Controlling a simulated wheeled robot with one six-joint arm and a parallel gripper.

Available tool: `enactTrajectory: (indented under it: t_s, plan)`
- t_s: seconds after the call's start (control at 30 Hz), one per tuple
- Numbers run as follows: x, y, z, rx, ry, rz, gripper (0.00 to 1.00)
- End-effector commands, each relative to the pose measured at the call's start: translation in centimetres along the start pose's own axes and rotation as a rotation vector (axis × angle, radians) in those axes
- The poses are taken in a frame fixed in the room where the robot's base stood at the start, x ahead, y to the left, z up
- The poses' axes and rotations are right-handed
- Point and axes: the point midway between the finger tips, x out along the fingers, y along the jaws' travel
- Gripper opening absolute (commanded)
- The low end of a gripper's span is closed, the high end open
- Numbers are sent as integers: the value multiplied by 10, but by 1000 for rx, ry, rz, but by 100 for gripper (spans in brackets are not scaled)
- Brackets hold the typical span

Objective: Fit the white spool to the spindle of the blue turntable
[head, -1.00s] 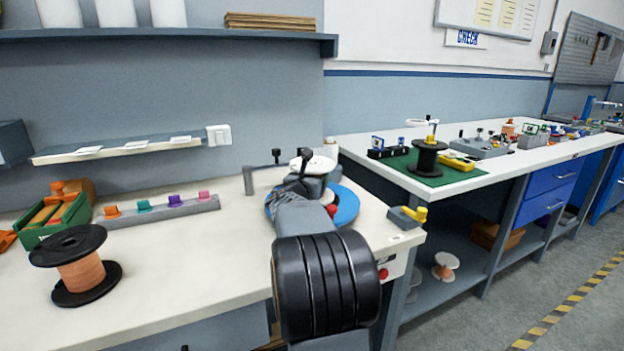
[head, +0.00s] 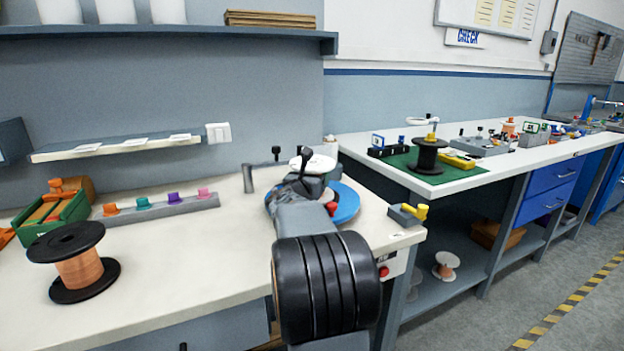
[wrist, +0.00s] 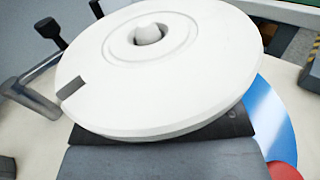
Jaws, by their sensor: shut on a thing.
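The white spool (wrist: 190,70) fills much of the wrist view, with its broad upper flange facing up. A pale rounded tip (wrist: 148,33) shows in its centre hole; I cannot tell whether it is the spindle. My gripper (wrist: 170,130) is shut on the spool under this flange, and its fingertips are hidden. The blue turntable (wrist: 268,112) shows below and to the right of the spool. In the head view, the spool (head: 318,163) is over the blue turntable (head: 346,205), partly behind my arm. I cannot tell whether the spool is seated.
A red knob (wrist: 285,171) is beside the turntable. A grey crank-like arm (head: 250,178) stands behind left. A rail with coloured knobs (head: 175,208) and a copper wire reel (head: 80,268) lie to the left. A yellow-handled block (head: 408,215) sits near the bench's right edge.

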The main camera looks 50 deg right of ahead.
Motion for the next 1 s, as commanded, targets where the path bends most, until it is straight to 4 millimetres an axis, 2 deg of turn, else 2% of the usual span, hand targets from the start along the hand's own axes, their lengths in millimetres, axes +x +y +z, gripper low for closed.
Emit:
enactTrajectory:
  t_s: [0.47, 0.5, 0.77, 1.0]
  plan:
    - [0, 0, -5, -3, 9, 0, 26]
    - [0, 0, -5, -3, 9, 0, 74]
    - [0, 0, -4, -3, 7, 0, 99]
    - [0, 0, -6, -3, 10, 1, 100]
